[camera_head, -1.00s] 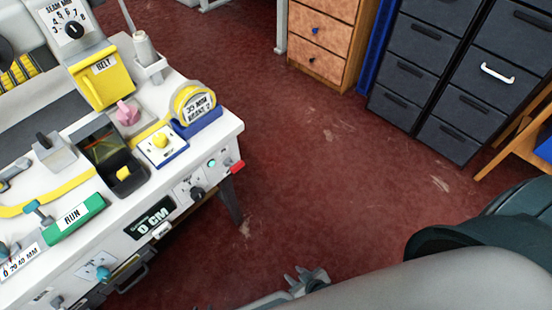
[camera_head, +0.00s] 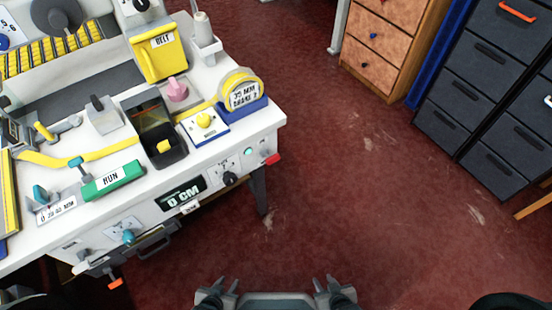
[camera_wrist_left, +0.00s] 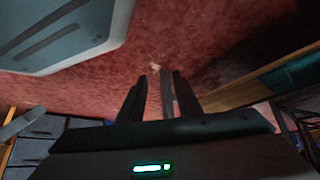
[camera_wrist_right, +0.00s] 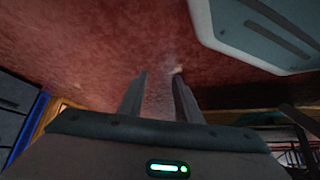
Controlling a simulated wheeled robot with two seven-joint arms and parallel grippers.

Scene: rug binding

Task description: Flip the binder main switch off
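The binder's white table (camera_head: 75,215) stands at the left in the head view. On its front face is a black rotary knob (camera_head: 230,178) on a light plate, beside a green-lit button (camera_head: 248,152) and a red part (camera_head: 272,159) at the corner. A teal knob (camera_head: 128,237) sits further left. I cannot read which one is the main switch. My left gripper (camera_head: 224,286) and right gripper (camera_head: 326,284) are at the bottom edge, low in front of the table and touching nothing. Both are open and empty, with gaps between the fingers in the left wrist (camera_wrist_left: 160,85) and right wrist (camera_wrist_right: 158,82) views.
On the table are a green RUN block (camera_head: 113,180), a yellow BELT box (camera_head: 160,55), a black bin (camera_head: 165,150) and a yellow tape roll (camera_head: 240,90). A wooden drawer unit (camera_head: 390,45) and dark cabinets (camera_head: 480,100) stand at the back right. The red floor between is clear.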

